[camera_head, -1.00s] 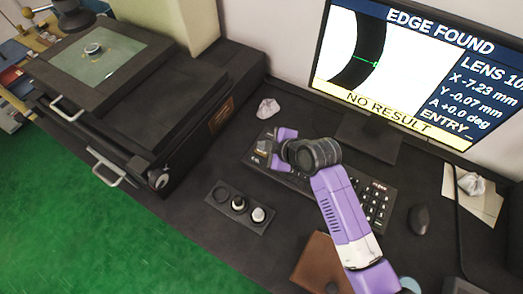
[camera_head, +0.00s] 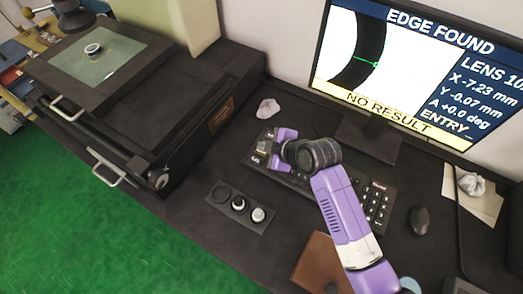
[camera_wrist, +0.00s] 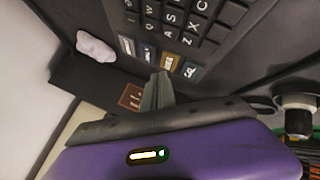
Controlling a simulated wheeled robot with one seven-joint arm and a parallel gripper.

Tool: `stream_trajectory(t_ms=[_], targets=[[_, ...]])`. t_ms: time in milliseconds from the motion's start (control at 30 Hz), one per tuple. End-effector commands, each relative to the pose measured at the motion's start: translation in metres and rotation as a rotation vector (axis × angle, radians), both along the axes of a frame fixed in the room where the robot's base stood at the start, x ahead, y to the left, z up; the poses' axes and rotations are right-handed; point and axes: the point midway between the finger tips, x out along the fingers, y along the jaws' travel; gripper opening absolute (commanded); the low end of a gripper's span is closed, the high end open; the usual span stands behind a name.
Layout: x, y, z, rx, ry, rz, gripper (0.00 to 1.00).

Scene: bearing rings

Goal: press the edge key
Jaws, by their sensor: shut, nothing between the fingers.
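The keyboard (camera_head: 376,206) lies on the desk below the monitor. The monitor (camera_head: 400,60) reads "EDGE FOUND" and "NO RESULT".

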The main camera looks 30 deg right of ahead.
Motion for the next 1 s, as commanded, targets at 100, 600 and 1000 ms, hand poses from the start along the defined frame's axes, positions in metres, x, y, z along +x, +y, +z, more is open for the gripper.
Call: stream_trajectory(t_ms=[100,600,1000], targets=[[0.0000,0.0000,0.0000,0.000,0.000,0.000,0.00],[-0.0001,-0.0003,-0.0049,-0.001,0.001,-0.001,0.00],[-0.0001,0.0000,-0.0084,0.000,0.000,0.000,0.00]])
